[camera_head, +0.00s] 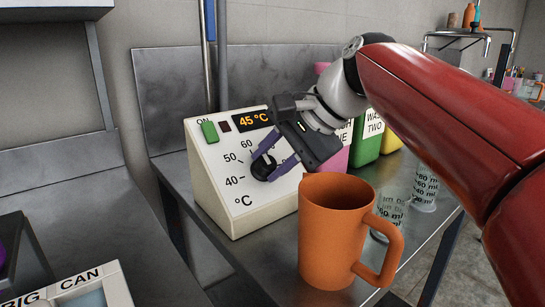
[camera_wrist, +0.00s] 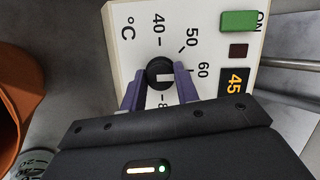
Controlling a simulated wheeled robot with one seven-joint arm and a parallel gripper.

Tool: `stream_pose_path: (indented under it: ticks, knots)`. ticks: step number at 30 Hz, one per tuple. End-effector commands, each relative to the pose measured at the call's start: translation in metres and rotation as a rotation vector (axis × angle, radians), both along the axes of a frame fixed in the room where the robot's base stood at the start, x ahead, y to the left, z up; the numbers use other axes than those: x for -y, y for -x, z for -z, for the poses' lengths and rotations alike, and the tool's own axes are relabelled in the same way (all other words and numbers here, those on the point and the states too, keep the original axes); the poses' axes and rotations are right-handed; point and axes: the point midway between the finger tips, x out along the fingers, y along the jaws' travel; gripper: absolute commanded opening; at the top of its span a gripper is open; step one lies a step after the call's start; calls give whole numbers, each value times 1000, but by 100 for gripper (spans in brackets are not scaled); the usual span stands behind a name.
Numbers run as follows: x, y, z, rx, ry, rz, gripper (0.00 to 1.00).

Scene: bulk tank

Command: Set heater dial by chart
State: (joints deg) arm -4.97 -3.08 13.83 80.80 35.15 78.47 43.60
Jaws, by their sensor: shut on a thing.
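The heater (camera_head: 215,205) is a cream box with a sloped front on the steel table. Its display (camera_head: 253,120) reads 45 °C in orange. A green switch (camera_head: 210,131) marked ON sits beside a dark red lamp (camera_head: 225,126). The round black dial (camera_head: 263,167) has marks for 40, 50 and 60 around it; the dial also shows in the wrist view (camera_wrist: 160,71). My gripper (camera_head: 274,165) is shut on the dial, one purple finger on each side; the fingers also show in the wrist view (camera_wrist: 159,85). I cannot tell exactly where the dial's white pointer aims.
An orange mug (camera_head: 334,235) stands in front of the heater, close below my arm. Clear measuring cups (camera_head: 425,188) stand to its right. A pink container (camera_head: 338,158) and a green container (camera_head: 368,143) stand behind my gripper. A box labelled BIG CAN (camera_head: 112,285) is at lower left.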

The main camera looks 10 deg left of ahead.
Motion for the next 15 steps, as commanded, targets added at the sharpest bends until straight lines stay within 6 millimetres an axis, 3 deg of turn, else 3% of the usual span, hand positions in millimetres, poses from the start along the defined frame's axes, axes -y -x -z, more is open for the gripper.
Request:
stream_pose_path:
  ticks: [14, 15]
  knots:
    - [0, 0, -1, -5, -7, 10, 8]
    - [0, 0, -1, -4, -7, 10, 33]
